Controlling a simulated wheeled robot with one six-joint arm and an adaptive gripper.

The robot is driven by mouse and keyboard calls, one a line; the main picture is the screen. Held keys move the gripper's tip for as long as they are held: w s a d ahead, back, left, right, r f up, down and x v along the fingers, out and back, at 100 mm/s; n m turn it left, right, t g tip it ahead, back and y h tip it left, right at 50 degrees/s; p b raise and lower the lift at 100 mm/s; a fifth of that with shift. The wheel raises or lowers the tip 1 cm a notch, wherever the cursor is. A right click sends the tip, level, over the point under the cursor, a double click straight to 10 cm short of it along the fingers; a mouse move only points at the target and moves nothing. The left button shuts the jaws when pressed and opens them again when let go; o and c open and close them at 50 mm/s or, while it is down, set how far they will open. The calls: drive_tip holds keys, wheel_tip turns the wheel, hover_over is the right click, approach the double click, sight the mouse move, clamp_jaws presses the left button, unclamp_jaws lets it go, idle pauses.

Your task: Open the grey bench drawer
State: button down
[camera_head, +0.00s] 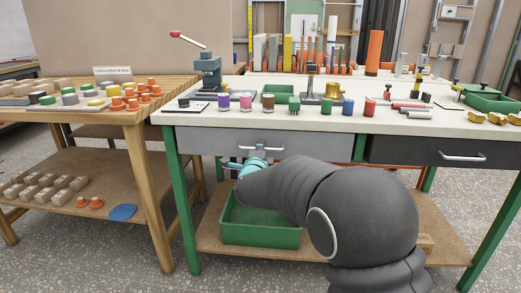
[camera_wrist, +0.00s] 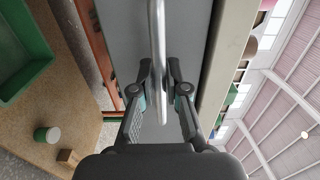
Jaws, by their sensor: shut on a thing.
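The grey drawer (camera_head: 215,142) is at the left under the white bench top, and its front looks about level with the bench frame. My gripper (camera_head: 254,163) is at the metal bar handle (camera_head: 262,148) on its front. In the wrist view the handle (camera_wrist: 158,40) runs between the two fingers of my gripper (camera_wrist: 159,75), across the grey drawer front (camera_wrist: 128,35). The fingers are shut on the handle. My arm hides part of the bench below the drawer.
A dark drawer (camera_head: 420,152) with its own handle is at the right. Paint pots and tools stand on the bench top (camera_head: 340,118). A green crate (camera_head: 245,235) sits on the lower shelf. A wooden table (camera_head: 150,105) stands close at the left.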

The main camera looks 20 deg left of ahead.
drive_tip(key=shift+s+f+b, duration=0.15)
drive_tip(key=shift+s+b, duration=0.15)
drive_tip(key=b+v, duration=0.9)
drive_tip(key=v, duration=1.6)
drive_tip(key=shift+s+d, duration=0.3)
drive_tip(key=c, duration=1.2)
unclamp_jaws()
drive_tip(key=shift+o, duration=0.2)
drive_tip(key=shift+r, duration=0.2)
drive_tip(key=v, duration=1.2)
